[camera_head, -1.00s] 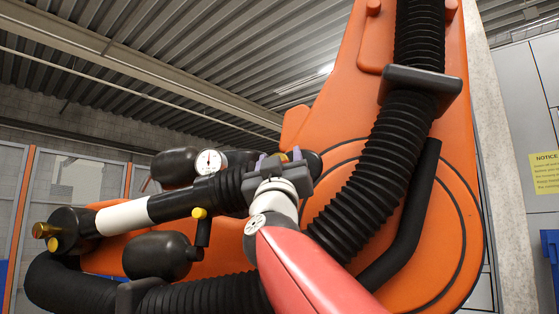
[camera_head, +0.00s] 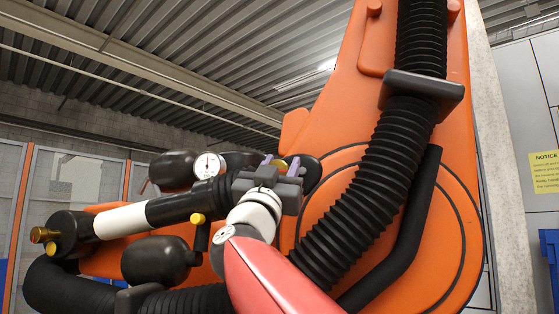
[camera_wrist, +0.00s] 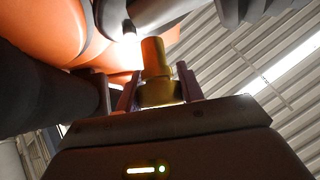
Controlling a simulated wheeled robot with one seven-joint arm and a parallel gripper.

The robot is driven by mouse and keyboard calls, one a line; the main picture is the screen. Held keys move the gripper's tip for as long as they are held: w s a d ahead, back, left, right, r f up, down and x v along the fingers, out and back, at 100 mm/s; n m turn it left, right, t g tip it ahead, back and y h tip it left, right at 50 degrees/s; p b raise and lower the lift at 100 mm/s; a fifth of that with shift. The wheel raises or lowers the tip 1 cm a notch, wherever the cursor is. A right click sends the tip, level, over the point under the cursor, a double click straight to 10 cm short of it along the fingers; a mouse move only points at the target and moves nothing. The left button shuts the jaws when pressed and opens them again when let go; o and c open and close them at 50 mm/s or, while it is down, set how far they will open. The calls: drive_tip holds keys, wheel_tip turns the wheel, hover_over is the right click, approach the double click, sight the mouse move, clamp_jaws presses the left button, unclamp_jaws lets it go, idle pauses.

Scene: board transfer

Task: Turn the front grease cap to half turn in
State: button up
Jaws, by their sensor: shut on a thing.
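My gripper (camera_head: 281,162) is at the right end of the black and white cylinder, in front of the orange robot arm (camera_head: 420,250). Its two purple fingers are shut on a brass-yellow grease cap (camera_head: 281,165). In the wrist view the cap (camera_wrist: 158,90) stands between the fingers, with a wide round base and a narrower orange-yellow top. The left finger is partly in shadow. I cannot tell how far the cap is turned. Another yellow cap (camera_head: 198,218) sits on a black fitting lower left of my gripper.
Brass fittings (camera_head: 42,236) are at the cylinder's left end. A dial gauge (camera_head: 208,164) and black rounded bodies (camera_head: 155,260) crowd the left. A thick ribbed hose (camera_head: 375,175) runs close on the right. Open air lies above the gripper.

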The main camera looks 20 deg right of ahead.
drive_tip(key=m+g+h, duration=0.1)
drive_tip(key=m+g, duration=0.2)
drive_tip(key=m, duration=0.1)
drive_tip(key=m+g+h+p, duration=0.1)
drive_tip(key=m+g+h, duration=0.1)
drive_tip(key=m, duration=0.1)
drive_tip(key=m+g+h, duration=0.2)
drive_tip(key=m+g, duration=0.1)
drive_tip(key=m, duration=0.1)
drive_tip(key=shift+d+m+g+p, duration=0.15)
drive_tip(key=shift+m+g+p, duration=0.15)
drive_tip(key=shift+p, duration=0.1)
drive_tip(key=m+g, duration=0.3)
drive_tip(key=m, duration=0.1)
drive_tip(key=m+g, duration=0.2)
drive_tip(key=shift+s+d+f+m+g+y, duration=0.15)
drive_tip(key=shift+f+m+g+y, duration=0.15)
drive_tip(key=shift+y, duration=0.1)
drive_tip(key=shift+m, duration=0.5)
drive_tip(key=o, duration=1)
drive_tip(key=shift+b+v, duration=0.3)
drive_tip(key=shift+v, duration=3.6)
drive_tip(key=shift+r, duration=0.15)
